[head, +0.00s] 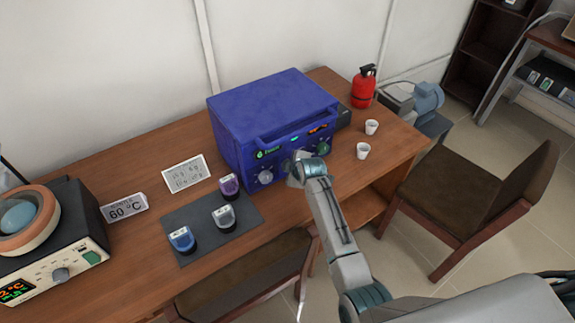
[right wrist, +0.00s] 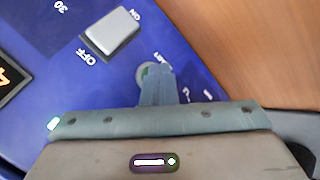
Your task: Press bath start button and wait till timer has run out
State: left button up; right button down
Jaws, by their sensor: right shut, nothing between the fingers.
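The heating bath (head: 55,255) stands at the left edge, partly cut off, with an orange and green display (head: 15,291), a dark knob (head: 60,274) and a green switch (head: 92,257) on its front. A blue furnace (head: 265,110) stands mid-table. My right gripper (head: 298,160) is at its front panel and hides part of it. In the right wrist view my shut, empty fingers (right wrist: 157,85) point at a small round button (right wrist: 143,74), partly hidden; I cannot tell whether they touch. My left gripper is not in view.
A white OFF/ON rocker switch (right wrist: 112,31) sits beside the fingers. Lidded jars stand on a dark mat (head: 188,251), near a 60 °C sign (head: 124,208). Two white cups (head: 363,151) and a red extinguisher (head: 364,87) are at the right. A chair (head: 455,185) stands right of the table.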

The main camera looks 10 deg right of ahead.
jog(key=shift+s, duration=0.1)
jog(key=shift+s+d+r+p, duration=0.1)
jog(key=shift+s+d+p, duration=0.1)
jog(key=shift+s+p, duration=0.45)
jog(key=shift+s, duration=0.1)
jog(key=shift+d, duration=0.1)
jog(key=shift+s+p, duration=0.3)
jog(key=shift+p, duration=0.25)
jog(key=s+p, duration=0.1)
jog(key=s+d+p, duration=0.1)
jog(key=s, duration=0.1)
jog(key=shift+s+d, duration=0.15)
jog(key=shift+d, duration=0.05)
jog(key=shift+s+d+p, duration=0.1)
jog(key=shift+s+p, duration=0.3)
